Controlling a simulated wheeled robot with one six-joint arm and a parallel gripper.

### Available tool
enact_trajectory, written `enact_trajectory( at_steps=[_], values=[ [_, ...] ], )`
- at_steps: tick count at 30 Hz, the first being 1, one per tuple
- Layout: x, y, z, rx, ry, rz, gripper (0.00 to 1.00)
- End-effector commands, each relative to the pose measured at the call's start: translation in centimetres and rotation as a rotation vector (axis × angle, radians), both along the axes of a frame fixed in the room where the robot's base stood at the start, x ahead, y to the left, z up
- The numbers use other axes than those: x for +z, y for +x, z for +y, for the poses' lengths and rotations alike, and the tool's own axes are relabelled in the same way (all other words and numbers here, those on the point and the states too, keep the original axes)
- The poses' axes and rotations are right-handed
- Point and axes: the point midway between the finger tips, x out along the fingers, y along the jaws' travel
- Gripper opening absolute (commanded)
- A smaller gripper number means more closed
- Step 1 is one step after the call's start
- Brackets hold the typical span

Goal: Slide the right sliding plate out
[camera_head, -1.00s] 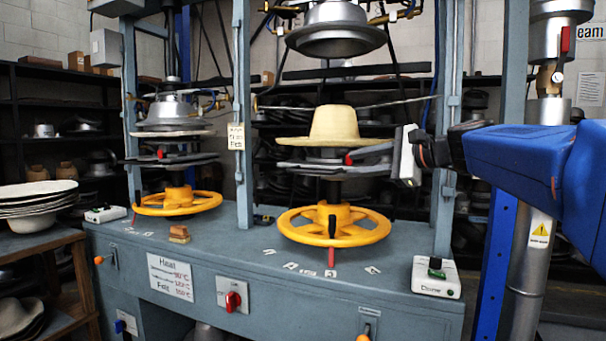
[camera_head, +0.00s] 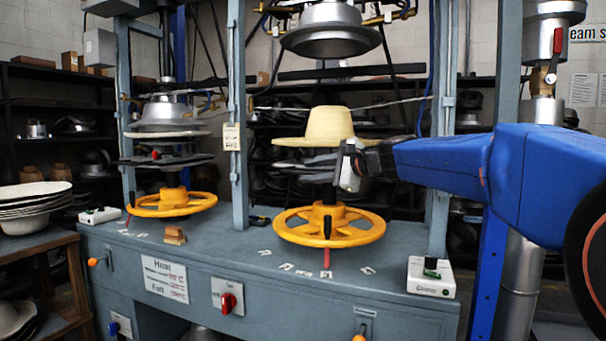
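The right sliding plate (camera_head: 290,161) is a grey plate under a straw-coloured hat (camera_head: 328,125), above the right yellow handwheel (camera_head: 330,226). Its right part and red knob are hidden behind my gripper (camera_head: 347,168). My gripper is at the plate's front right, below the hat brim, reaching in from the right. Its fingers are seen nearly edge-on, so I cannot tell whether they are open, or whether they touch the plate. The left plate (camera_head: 168,160) with its red knob sits above the left yellow handwheel (camera_head: 172,203).
The upper metal mould (camera_head: 331,30) hangs above the hat. A grey post (camera_head: 440,120) stands behind my arm. A white switch box (camera_head: 431,277) is on the bench's right end. A table with stacked hat shapes (camera_head: 34,205) stands at the left.

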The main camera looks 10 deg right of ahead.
Motion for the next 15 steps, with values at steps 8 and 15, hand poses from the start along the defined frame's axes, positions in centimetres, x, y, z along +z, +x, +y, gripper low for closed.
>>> enact_trajectory(
  at_steps=[8, 15],
  values=[
    [-0.6, 2.4, 1.7, 0.000, -0.001, -0.001, 0.29],
    [-0.7, 2.8, 2.0, 0.000, -0.001, -0.001, 0.29]
  ],
)
